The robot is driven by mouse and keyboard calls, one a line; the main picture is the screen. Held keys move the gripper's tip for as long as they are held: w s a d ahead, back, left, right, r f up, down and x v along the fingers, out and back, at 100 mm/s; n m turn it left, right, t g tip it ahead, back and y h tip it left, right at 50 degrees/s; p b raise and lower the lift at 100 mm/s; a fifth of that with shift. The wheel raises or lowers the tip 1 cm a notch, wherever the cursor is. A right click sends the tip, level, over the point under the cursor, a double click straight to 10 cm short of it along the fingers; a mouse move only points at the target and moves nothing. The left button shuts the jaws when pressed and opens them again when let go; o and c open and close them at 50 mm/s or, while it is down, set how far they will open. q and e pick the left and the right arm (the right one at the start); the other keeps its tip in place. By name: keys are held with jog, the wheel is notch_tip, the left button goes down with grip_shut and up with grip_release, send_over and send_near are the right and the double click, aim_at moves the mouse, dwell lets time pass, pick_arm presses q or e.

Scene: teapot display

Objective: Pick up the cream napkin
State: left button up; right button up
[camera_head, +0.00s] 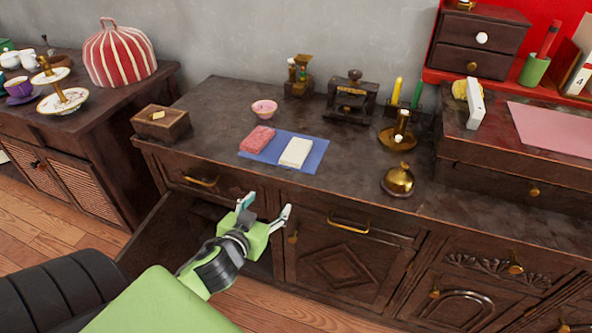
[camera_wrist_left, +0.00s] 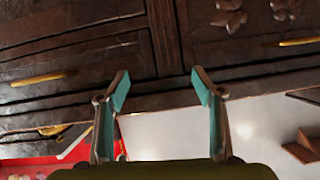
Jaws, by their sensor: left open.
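The cream napkin (camera_head: 296,152) lies folded on the right part of a blue mat (camera_head: 316,161) on the dark sideboard top. A red patterned napkin (camera_head: 257,139) lies beside it on the mat's left part. My left gripper (camera_head: 268,206) is open and empty. In the head view it is in front of the sideboard, lower in the picture than the mat and apart from both napkins. In the left wrist view its two fingers (camera_wrist_left: 160,92) are spread, with drawer fronts beyond them and no napkin visible. My right gripper is not in view.
A pink bowl (camera_head: 264,109) stands behind the mat, a wooden box (camera_head: 161,122) to its left and a brass bell (camera_head: 398,181) to its right. A cabinet door (camera_head: 172,235) stands open below. The counter strip before the mat is clear.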

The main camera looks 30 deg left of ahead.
pick_arm(q)
notch_tip(320, 180, up, 10)
jog(key=d+f+t+b, duration=0.1)
jog(key=d+t+b, duration=0.1)
jog(key=t, duration=0.1)
send_near(296, 150)
jog(key=shift+w+a+f+n, duration=0.1)
jog(key=shift+w+n, duration=0.05)
jog(key=shift+w, duration=0.25)
jog(key=shift+w+a+n, duration=0.1)
jog(key=shift+w+n, duration=0.05)
jog(key=shift+w, duration=0.25)
jog(key=shift+b+x, duration=0.6)
jog(key=shift+x, duration=2.15)
jog(key=shift+w, duration=0.4)
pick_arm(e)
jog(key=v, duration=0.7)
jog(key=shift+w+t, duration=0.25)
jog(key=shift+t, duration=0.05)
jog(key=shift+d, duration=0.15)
pick_arm(q)
jog(key=c, duration=1.2)
